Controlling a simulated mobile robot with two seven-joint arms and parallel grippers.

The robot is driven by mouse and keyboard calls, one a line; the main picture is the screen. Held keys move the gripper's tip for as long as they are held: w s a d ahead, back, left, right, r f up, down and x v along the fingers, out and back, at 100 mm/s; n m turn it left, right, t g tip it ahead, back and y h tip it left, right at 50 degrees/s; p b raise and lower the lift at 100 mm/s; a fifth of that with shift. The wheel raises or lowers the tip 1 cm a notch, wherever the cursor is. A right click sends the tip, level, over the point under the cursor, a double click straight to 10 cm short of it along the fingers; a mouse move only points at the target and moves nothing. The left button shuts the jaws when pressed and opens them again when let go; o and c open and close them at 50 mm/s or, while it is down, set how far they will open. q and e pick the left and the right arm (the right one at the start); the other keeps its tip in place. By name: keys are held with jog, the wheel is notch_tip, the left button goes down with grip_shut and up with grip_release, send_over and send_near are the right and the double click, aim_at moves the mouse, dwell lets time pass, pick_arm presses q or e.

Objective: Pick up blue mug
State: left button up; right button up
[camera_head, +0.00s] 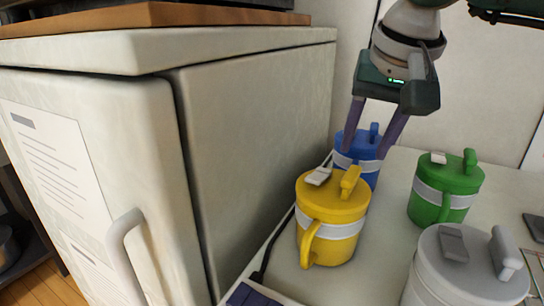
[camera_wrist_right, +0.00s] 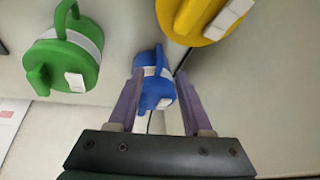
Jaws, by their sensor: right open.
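The blue mug (camera_head: 346,142) is lidded with a pale band and stands on the white counter behind the yellow mug, which hides its lower front. My right gripper (camera_head: 368,150) is open, pointing down, with its two purple fingers at either side of the blue mug's upper part in the head view. In the right wrist view the blue mug (camera_wrist_right: 153,75) shows between and beyond the tips of the open gripper (camera_wrist_right: 157,82). Whether the fingers touch it I cannot tell. My left gripper is not in view.
A yellow mug (camera_head: 333,210) stands close in front of the blue one. A green mug (camera_head: 445,190) stands to the right, and a grey mug (camera_head: 465,275) at the front right. A white fridge (camera_head: 250,150) rises close on the left. Bare counter (camera_head: 390,215) lies between the mugs.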

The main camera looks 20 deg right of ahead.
jog(key=x, duration=0.5)
jog(key=shift+f, duration=0.4)
grip_shut()
jog(key=shift+w+r, duration=0.1)
dwell(0.9)
